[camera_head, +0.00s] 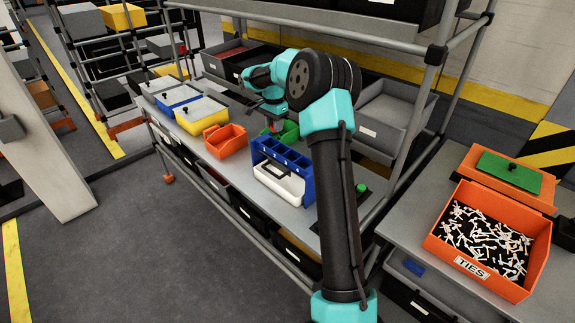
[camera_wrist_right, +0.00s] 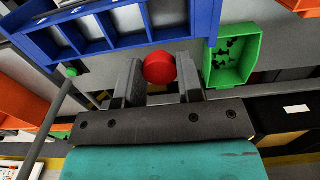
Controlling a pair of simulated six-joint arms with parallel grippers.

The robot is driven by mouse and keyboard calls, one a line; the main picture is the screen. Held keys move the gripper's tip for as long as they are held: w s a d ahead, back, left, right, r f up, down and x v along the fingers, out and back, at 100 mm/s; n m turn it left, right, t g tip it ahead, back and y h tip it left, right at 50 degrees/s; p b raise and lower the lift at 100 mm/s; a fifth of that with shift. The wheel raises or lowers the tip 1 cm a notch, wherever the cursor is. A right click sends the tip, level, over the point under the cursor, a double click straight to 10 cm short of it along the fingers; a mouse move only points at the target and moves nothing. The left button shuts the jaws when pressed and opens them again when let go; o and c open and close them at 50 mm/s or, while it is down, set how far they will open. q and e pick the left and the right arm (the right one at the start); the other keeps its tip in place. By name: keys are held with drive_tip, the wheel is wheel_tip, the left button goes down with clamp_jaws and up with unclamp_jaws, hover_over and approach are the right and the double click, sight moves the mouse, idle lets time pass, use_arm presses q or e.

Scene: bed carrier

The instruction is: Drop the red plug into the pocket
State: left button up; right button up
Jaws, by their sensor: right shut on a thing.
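The red plug (camera_wrist_right: 159,68) sits between the two grey fingers of my right gripper (camera_wrist_right: 159,80), which is shut on it. In the head view the right gripper (camera_head: 272,117) is behind the blue carrier (camera_head: 307,190), near a green bin, with a bit of red showing. The carrier has a row of open pockets (camera_head: 290,154) along its top. In the right wrist view the blue carrier (camera_wrist_right: 120,43) lies beyond the fingers, and the plug appears apart from it. The plug's lower part is hidden. My left gripper is in neither view.
A green bin (camera_wrist_right: 247,60) holding small dark parts is beside the carrier. An orange bin (camera_head: 226,141) stands left of it, and a white tray (camera_head: 279,184) with a dark handle at its front. Shelf posts (camera_head: 420,90) flank the bench.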

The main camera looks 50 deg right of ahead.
drive_tip(key=shift+f, duration=2.8)
drive_tip(key=o, duration=1)
drive_tip(key=shift+c, duration=0.2)
drive_tip(key=shift+r, duration=0.15)
wheel_tip(320, 180, up, 17)
drive_tip(key=shift+r, duration=0.1)
